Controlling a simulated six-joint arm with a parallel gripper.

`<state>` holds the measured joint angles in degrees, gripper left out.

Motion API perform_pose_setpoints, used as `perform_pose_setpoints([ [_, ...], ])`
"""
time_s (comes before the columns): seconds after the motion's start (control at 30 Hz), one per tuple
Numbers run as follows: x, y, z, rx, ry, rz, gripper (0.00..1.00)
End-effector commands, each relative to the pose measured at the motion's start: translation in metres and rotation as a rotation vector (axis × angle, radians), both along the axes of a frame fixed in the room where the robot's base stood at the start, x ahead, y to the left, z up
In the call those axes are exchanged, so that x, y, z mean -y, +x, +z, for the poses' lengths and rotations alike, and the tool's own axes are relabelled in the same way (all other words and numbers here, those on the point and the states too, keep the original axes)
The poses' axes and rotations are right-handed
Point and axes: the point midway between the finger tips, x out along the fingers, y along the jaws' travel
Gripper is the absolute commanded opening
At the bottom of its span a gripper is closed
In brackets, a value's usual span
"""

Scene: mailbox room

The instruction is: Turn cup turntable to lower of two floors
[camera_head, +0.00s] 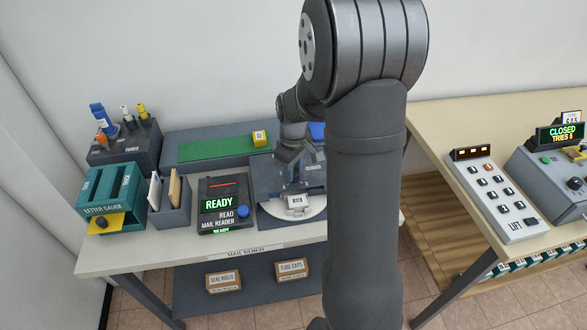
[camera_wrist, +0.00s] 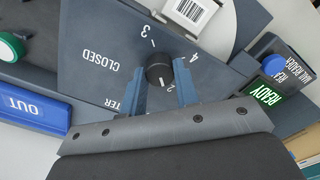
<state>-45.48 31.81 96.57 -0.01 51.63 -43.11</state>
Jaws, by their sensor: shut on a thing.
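My gripper (camera_wrist: 160,90) is shut on a small black knob (camera_wrist: 159,68), one finger on each side, in the wrist view. In the head view my gripper (camera_head: 293,168) is over the dark unit at the bench's right end. A pale round turntable (camera_head: 316,210) shows there, bearing a small labelled white block (camera_head: 297,203). I see no cup.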

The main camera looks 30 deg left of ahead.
Motion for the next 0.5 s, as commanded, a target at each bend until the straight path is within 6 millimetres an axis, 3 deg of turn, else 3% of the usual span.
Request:
perform_pose_setpoints([
  [0.5,-0.0010,0.0006,0.0010,0.002,0.003,0.042,0.00],
])
